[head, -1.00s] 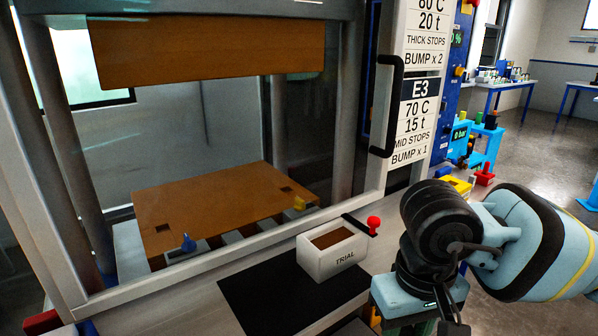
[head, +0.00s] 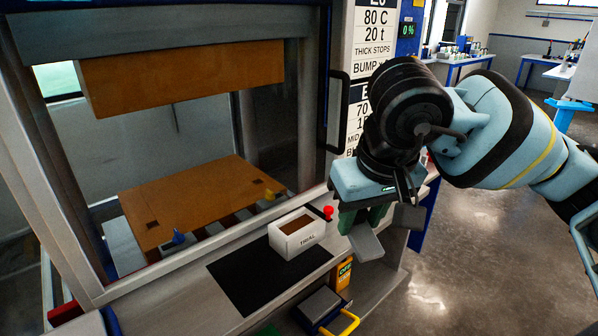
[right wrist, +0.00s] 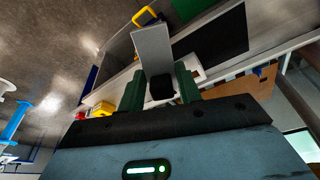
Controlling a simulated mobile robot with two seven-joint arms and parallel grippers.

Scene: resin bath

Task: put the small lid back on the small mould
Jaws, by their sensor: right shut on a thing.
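My right gripper (head: 366,217) is in front of the press, to the right of the white TRIAL box. Its green fingers are shut on a flat grey plate, which looks like the small lid (head: 365,243); it hangs tilted below the fingers. In the right wrist view the lid (right wrist: 152,48) sticks out beyond the fingers, with a black part between them. A dark grey block (head: 318,303) with a yellow handle lies low at the front; I cannot tell whether it is the small mould. My left gripper is not in view.
The white TRIAL box (head: 297,240) with brown contents stands by a black mat (head: 255,285) on the ledge. A red knob (head: 328,212) is just behind it. An orange box (head: 343,274) stands below the ledge. Open floor lies to the right.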

